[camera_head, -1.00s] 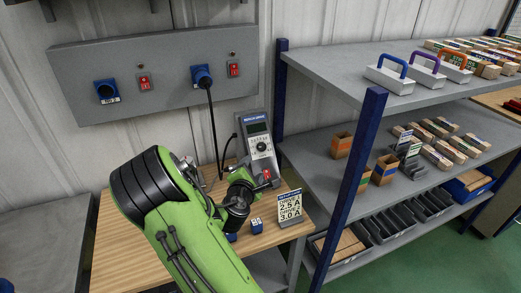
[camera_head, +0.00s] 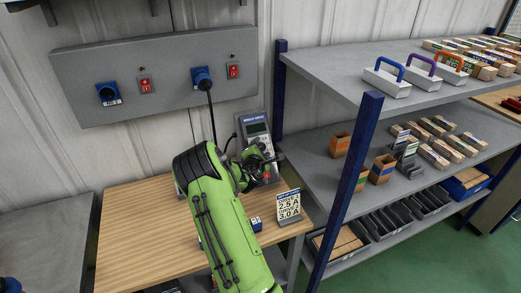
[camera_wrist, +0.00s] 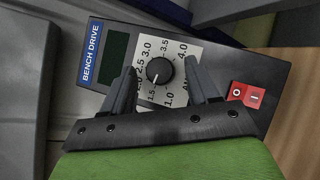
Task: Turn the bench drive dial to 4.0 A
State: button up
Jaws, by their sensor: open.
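The bench drive (camera_head: 255,128) is a grey sloped box at the back of the wooden bench; in the wrist view its label, dark display and dial (camera_wrist: 160,71) show close up. The dial is a black round knob with a white mark that appears to point down near 1.5. The 4.0 mark (camera_wrist: 183,50) is at the upper right of the scale. My gripper (camera_wrist: 161,67) is open, one finger on each side of the knob with gaps between. In the head view my gripper (camera_head: 262,163) is in front of the drive and hides its dial.
A red rocker switch (camera_wrist: 245,96) is on the drive, right of my right finger. A card (camera_head: 289,205) reading 2.5 A and 3.0 A stands on the bench (camera_head: 135,225). A black cable hangs from the wall panel (camera_head: 150,75). A shelf post (camera_head: 350,180) stands to the right.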

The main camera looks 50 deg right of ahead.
jog(key=c, duration=1)
jog(key=shift+c, duration=0.2)
